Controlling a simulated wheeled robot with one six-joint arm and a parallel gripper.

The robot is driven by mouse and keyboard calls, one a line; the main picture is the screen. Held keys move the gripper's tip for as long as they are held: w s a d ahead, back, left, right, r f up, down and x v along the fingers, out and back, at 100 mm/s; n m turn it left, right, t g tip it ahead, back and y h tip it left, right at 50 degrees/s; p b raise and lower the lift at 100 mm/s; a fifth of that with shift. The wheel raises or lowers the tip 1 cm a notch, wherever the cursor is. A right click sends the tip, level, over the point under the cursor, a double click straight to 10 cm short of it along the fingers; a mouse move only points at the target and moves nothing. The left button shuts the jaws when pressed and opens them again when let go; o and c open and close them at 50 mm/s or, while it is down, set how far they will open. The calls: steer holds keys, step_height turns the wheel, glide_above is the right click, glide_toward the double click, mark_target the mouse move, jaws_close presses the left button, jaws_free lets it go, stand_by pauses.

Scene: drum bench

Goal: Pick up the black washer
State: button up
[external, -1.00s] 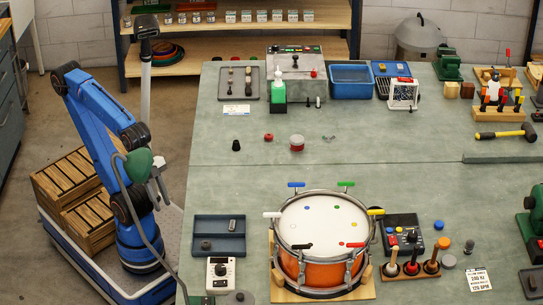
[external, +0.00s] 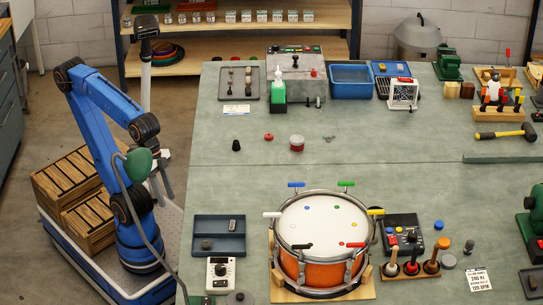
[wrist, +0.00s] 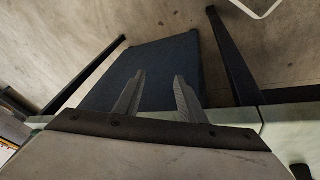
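No piece is plainly a black washer at this size. A small flat dark disc (external: 206,244) lies in the blue-grey tray (external: 237,253) at the bench's left edge. A small black piece (external: 236,145), looking taller than a flat ring, stands farther back beside a red ring (external: 268,137). My gripper (external: 163,184) hangs left of the bench edge, away from both pieces. In the wrist view, its two fingers (wrist: 160,76) are apart with nothing between them. A black thing (wrist: 301,172) is cut off at that view's lower right corner.
A drum (external: 322,245) on a wooden stand fills the bench's front middle. A white meter (external: 220,273) sits in front of the tray. A red and white round container (external: 297,143) stands near the red ring. The bench is clear between the tray and the black piece.

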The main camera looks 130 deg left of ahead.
steer(key=w+d+r+n+g+h, duration=0.1)
steer(key=w+r+n+h, duration=0.1)
steer(key=w+r+n, duration=1)
steer(key=n+g+h, duration=0.2)
steer(key=n, duration=0.4)
glide_toward(206, 243)
steer(key=shift+x, duration=3.85)
steer(key=c, duration=0.8)
